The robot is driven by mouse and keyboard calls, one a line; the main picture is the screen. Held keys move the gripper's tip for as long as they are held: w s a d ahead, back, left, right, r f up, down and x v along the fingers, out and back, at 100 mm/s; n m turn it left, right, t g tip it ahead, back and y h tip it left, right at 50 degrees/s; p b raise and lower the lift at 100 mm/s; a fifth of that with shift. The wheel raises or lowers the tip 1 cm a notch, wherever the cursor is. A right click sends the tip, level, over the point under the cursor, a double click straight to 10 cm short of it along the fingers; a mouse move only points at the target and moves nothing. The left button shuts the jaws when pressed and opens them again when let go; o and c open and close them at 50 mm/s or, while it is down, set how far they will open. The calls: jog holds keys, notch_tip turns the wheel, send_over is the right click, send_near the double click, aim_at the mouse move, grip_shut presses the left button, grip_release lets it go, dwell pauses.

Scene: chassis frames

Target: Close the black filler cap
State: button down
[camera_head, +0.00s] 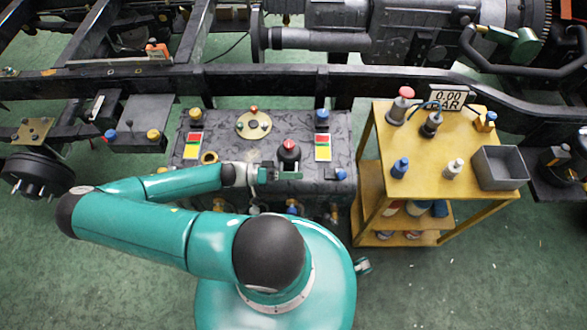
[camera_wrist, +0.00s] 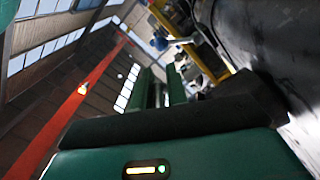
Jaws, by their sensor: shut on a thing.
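The black filler cap (camera_head: 289,154), a black round piece with a red knob on top, stands at the right part of the dark mottled tank (camera_head: 240,130) in the head view. My gripper (camera_head: 288,172) reaches it from the left, level with the tank top, with its teal fingers against the near side of the cap. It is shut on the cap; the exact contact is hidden. In the wrist view the teal fingers (camera_wrist: 156,90) are close together, and the cap cannot be made out there. Whether the cap is seated cannot be told.
A black chassis rail (camera_head: 290,78) runs behind. A yellow cart (camera_head: 455,150) with bottles and a grey bin (camera_head: 500,168) stands right.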

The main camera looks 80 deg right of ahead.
jog(key=shift+w+d+f, duration=0.15)
jog(key=shift+d+f, duration=0.05)
jog(key=shift+f, duration=0.1)
jog(key=shift+m, duration=0.3)
jog(key=c, duration=1.5)
grip_release()
jog(key=shift+a, duration=0.1)
jog(key=v, duration=1.3)
jog(key=shift+w+a, duration=0.2)
jog(key=shift+w, duration=0.15)
jog(key=shift+s+a, duration=0.1)
jog(key=shift+s, duration=0.05)
